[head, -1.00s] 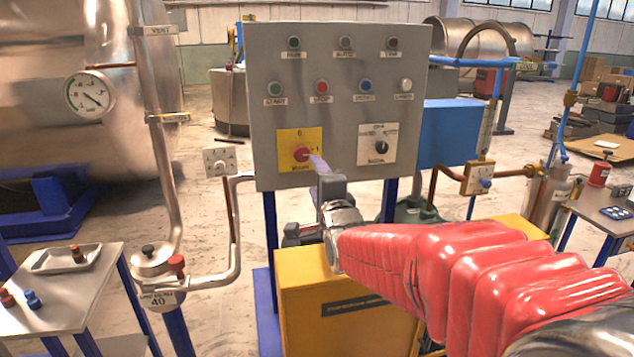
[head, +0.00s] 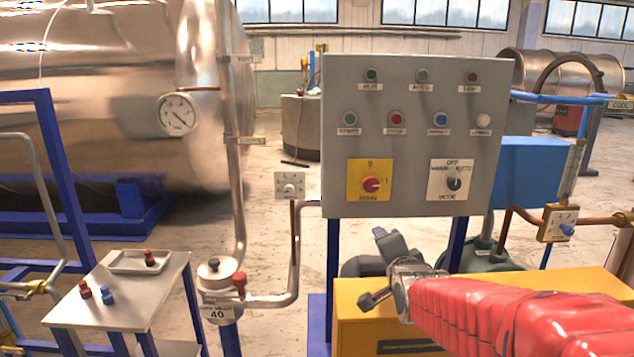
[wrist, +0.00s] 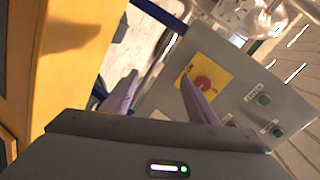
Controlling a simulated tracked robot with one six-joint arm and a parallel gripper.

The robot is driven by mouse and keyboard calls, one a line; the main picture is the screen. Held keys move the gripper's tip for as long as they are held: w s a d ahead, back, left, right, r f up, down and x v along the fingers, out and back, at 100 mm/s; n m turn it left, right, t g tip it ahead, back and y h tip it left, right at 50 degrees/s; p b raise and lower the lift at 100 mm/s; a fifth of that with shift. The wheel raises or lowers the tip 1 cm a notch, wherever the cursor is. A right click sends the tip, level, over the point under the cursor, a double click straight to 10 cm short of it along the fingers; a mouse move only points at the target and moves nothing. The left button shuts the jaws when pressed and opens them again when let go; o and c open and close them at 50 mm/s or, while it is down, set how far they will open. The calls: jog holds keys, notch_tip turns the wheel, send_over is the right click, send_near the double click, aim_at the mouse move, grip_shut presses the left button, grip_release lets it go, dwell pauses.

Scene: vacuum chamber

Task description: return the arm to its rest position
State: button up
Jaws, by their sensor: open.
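My arm, in a red quilted sleeve (head: 520,315), reaches in from the lower right in the head view. My gripper (wrist: 158,88) is open and empty in the wrist view, with its two pale purple fingers apart. In the head view its grey body (head: 385,265) shows below the control panel (head: 413,120), in front of the yellow cabinet (head: 480,290); the fingertips are hard to make out there. The red main switch (head: 371,184) on its yellow plate is clear of the gripper. In the wrist view the red switch (wrist: 203,86) appears beyond the right finger.
The yellow cabinet is close under my arm. A side table (head: 125,310) with a tray and small knobs stands at the left. A pipe with a valve (head: 217,275) rises left of the panel. A gauge (head: 177,114) sits before the large steel chamber (head: 90,110).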

jog(key=s+f+n+g, duration=0.6)
jog(key=s+f+n, duration=0.25)
jog(key=s, duration=0.55)
jog(key=s+r+n+g, duration=0.1)
jog(key=s+n+g, duration=0.2)
jog(key=s, duration=1.5)
jog(key=shift+s+a+n, duration=0.2)
jog(key=shift+a+n, duration=0.1)
jog(key=shift+n, duration=0.65)
jog(key=shift+c, duration=0.6)
